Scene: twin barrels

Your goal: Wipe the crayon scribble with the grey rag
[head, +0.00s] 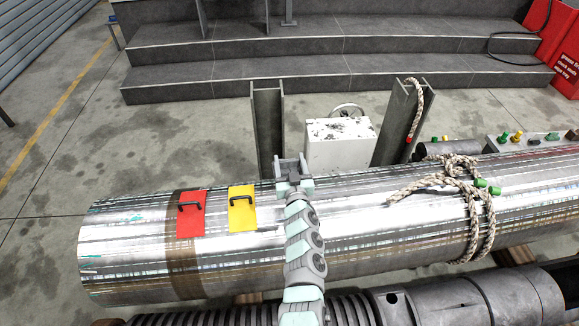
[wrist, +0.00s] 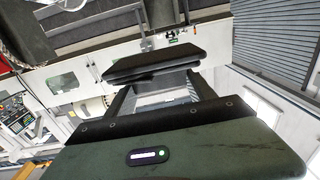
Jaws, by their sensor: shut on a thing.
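My gripper (head: 291,172) is raised over the big shiny metal barrel (head: 350,228), near its far side in the head view. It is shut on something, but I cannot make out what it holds. The wrist view shows my gripper's dark pads (wrist: 152,64) close up. I cannot pick out a grey rag in either view. Teal marks (head: 92,257) lie at the barrel's left end, and reddish marks (head: 545,157) show at its far right. I cannot tell which of these is the crayon scribble.
A red plate (head: 190,222) and a yellow plate (head: 242,215), both with black handles, lie on the barrel left of my arm. A rope (head: 472,205) wraps the barrel at right. A white box (head: 340,146) and steel posts (head: 268,125) stand behind. A dark ribbed cylinder (head: 190,315) lies in front.

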